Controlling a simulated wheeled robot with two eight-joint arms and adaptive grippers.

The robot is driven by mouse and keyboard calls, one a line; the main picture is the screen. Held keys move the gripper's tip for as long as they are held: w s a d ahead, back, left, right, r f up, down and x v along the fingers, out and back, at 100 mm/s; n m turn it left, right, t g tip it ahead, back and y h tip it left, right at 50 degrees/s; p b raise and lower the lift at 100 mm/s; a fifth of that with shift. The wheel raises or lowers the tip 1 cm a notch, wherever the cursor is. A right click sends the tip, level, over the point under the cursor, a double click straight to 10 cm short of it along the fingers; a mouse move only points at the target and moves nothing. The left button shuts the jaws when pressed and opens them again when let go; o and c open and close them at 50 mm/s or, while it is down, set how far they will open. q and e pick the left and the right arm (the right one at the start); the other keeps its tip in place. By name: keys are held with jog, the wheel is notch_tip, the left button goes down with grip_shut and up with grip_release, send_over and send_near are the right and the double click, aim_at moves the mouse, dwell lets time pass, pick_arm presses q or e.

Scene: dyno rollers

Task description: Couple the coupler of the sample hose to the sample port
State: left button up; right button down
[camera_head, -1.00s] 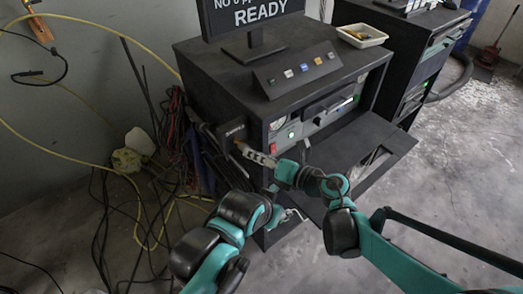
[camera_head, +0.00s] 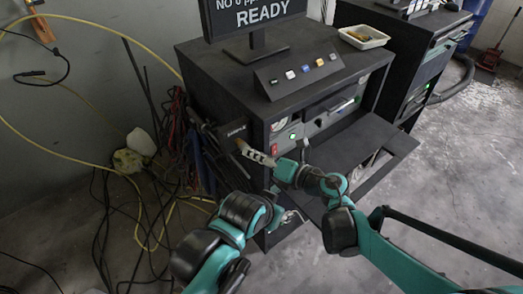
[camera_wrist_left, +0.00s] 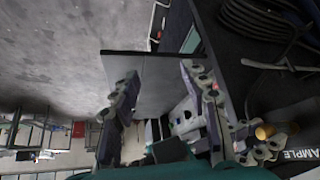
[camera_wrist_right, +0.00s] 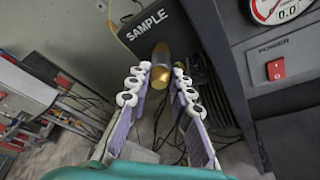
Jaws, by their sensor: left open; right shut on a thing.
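My right gripper (camera_head: 256,152) is shut on a small brass coupler (camera_head: 240,144), in front of the black panel marked SAMPLE (camera_head: 235,129). In the right wrist view the brass coupler (camera_wrist_right: 160,77) shows between the fingertips (camera_wrist_right: 158,88), with a dark round part in line behind it, below the word SAMPLE. I cannot tell whether coupler and port touch. The hose itself cannot be made out. In the left wrist view my left gripper (camera_wrist_left: 163,100) is open and empty, its fingers wide apart. The brass coupler (camera_wrist_left: 265,131) shows beyond them at the right.
The black cabinet (camera_head: 215,75) bears a monitor (camera_head: 250,15) and a row of buttons. Its open shelf (camera_head: 350,150) juts out beside my right arm. A white tray (camera_head: 363,37) stands on the cabinet top. Cables and hoses (camera_head: 140,215) lie on the floor at the left.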

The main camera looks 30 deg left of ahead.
jog(key=shift+w+a, duration=0.1)
jog(key=shift+a, duration=0.2)
